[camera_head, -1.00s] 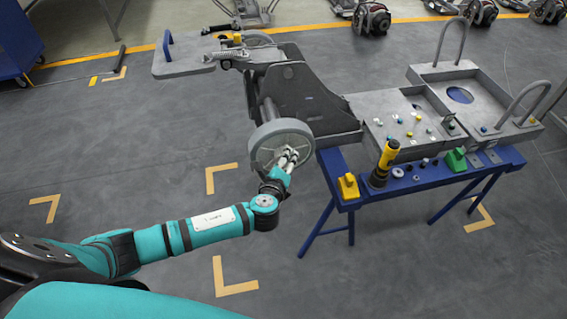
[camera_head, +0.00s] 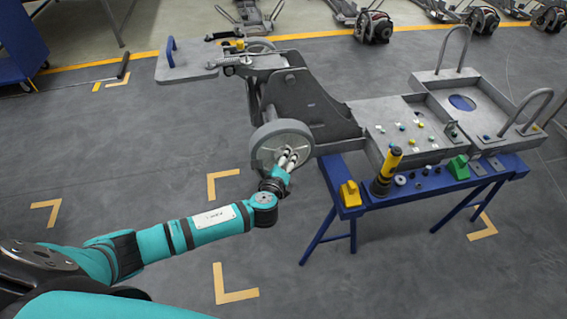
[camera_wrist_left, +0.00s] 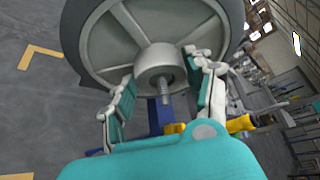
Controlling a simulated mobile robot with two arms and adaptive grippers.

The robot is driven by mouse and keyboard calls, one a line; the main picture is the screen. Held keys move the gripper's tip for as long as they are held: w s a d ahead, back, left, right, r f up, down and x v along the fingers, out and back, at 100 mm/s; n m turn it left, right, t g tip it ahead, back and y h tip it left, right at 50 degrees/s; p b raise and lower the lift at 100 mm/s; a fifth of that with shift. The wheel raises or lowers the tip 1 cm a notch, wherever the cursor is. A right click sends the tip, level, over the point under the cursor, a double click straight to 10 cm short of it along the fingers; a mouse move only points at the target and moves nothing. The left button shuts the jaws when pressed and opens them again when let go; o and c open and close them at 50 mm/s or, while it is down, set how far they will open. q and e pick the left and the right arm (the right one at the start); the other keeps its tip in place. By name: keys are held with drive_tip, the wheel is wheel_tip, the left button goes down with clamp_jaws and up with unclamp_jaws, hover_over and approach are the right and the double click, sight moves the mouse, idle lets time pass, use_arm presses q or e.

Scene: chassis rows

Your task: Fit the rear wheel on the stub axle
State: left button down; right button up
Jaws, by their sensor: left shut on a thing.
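The rear wheel (camera_head: 277,130), with a grey tyre and spoked disc, stands upright against the near side of the grey chassis (camera_head: 308,101). My left gripper (camera_head: 288,160) is at the wheel's outer face. In the left wrist view, the gripper's fingers (camera_wrist_left: 160,72) are on both sides of the round hub (camera_wrist_left: 157,59) and shut on the wheel. A threaded metal end (camera_wrist_left: 165,92) shows at the hub's middle, apparently the stub axle's tip. The rest of the axle is hidden behind the wheel, so how far the wheel sits on it cannot be seen. My right gripper is out of view.
A blue bench (camera_head: 345,209) right of the wheel carries a yellow block (camera_head: 350,194), a yellow-and-black tool (camera_head: 387,170) and a green block (camera_head: 459,167). The floor in front is clear.

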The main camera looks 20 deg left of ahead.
use_arm(q)
drive_tip(key=shift+w+a+r, duration=0.1)
drive_tip(key=shift+w+r, duration=0.1)
drive_tip(key=shift+w, duration=0.05)
drive_tip(key=shift+c, duration=2.1)
unclamp_jaws()
drive_tip(key=shift+s, duration=0.1)
drive_tip(key=v, duration=1.2)
drive_tip(key=shift+f, duration=0.15)
